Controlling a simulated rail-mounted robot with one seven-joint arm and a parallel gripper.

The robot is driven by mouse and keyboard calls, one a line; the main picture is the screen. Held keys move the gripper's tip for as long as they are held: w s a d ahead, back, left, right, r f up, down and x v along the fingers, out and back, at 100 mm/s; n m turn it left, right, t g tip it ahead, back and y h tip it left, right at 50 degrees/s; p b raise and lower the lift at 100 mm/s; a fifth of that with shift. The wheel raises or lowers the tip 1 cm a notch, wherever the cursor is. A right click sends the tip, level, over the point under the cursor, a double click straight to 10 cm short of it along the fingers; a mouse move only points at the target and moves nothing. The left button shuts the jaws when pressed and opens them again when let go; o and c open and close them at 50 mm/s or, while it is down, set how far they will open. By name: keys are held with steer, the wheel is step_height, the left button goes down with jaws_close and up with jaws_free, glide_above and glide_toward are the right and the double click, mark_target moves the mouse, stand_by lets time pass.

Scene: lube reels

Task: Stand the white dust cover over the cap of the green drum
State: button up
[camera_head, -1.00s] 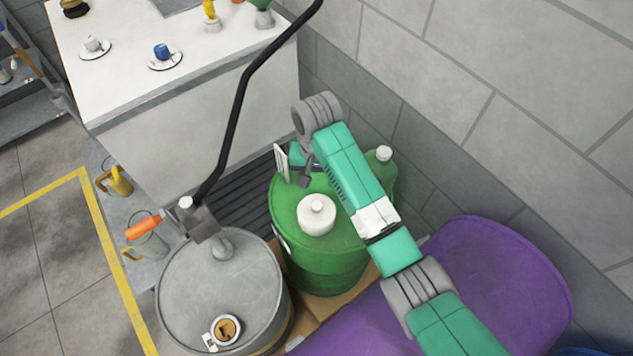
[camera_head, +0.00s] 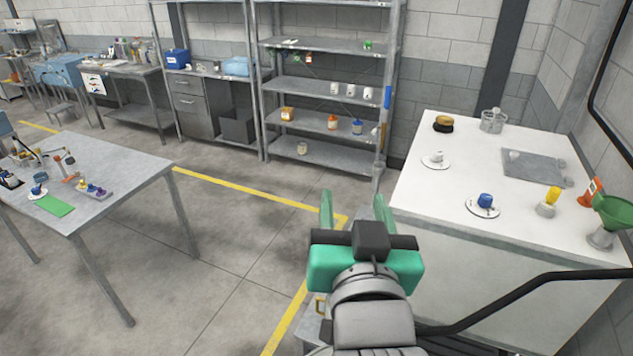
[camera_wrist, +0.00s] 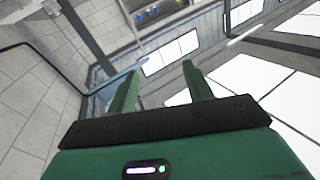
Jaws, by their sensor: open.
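My gripper (camera_head: 354,208) is open and empty in the head view, held in the air left of the white counter, its two green fingers apart. It also shows in the wrist view (camera_wrist: 158,78), with nothing between the fingers. The green drum and the white dust cover are in neither view now. In the head view from a second ago, a white round piece with a knob sits on top of the green drum; whatever is under it is hidden.
The white counter (camera_head: 425,205) at right carries a blue cap (camera_head: 485,201) on a saucer, a small white piece (camera_head: 436,157) on another, and a green funnel (camera_head: 613,212). A black pipe (camera_head: 530,297) crosses low right. A metal table (camera_head: 120,185) stands left; the floor between is clear.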

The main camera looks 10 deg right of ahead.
steer(key=s+a+r+n+t+y, duration=0.25)
steer(key=s+a+r+t, duration=0.55)
steer(key=s+r, duration=0.5)
step_height(320, 180, up, 11)
steer(key=a+g+p, duration=0.1)
steer(key=p, duration=1)
steer(key=shift+a+r, duration=0.2)
steer(key=shift+a, duration=0.1)
